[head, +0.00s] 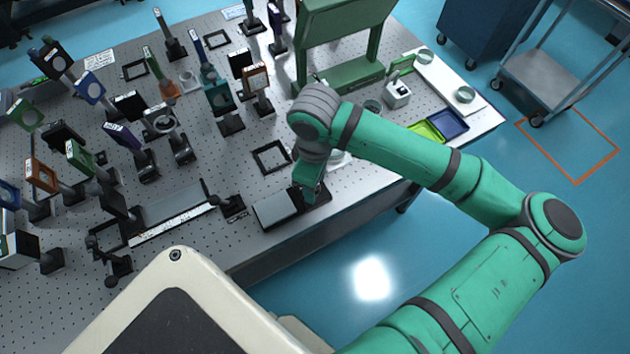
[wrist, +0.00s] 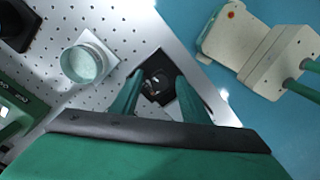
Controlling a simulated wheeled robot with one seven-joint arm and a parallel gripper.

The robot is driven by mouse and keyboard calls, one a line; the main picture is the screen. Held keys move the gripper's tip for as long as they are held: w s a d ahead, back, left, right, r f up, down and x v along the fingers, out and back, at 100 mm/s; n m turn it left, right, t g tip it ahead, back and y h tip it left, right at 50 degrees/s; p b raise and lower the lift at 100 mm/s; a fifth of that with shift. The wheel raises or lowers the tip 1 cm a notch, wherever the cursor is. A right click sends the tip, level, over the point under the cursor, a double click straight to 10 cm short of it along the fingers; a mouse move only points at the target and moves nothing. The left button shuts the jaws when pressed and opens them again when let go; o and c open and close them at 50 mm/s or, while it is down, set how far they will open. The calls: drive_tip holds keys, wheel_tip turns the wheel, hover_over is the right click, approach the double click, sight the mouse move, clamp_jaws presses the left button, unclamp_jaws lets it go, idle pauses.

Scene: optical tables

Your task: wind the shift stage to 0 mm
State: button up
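A long, dark stage (head: 170,206) with a white scale strip (head: 172,223) along its front lies on the optical table; its reading is too small to make out. A low unit with a grey plate (head: 275,209) and black base sits to its right, by the table's front edge. I cannot tell for certain which is the shift stage. My gripper (head: 312,194) points down over the right end of this unit. In the wrist view its fingers (wrist: 157,82) are apart, with a black part (wrist: 157,70) bearing a small knob showing between them; no contact shows.
A round glass dish on a white plate (wrist: 88,62) stands close to my gripper. An empty black square frame (head: 271,157) lies behind the grey-plated unit. Several post-mounted optics crowd the table's left and back. A green stand (head: 340,75) rises behind my arm.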

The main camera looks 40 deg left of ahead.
wheel_tip(320, 180, up, 11)
idle(0.7)
drive_tip(key=shift+f, duration=0.1)
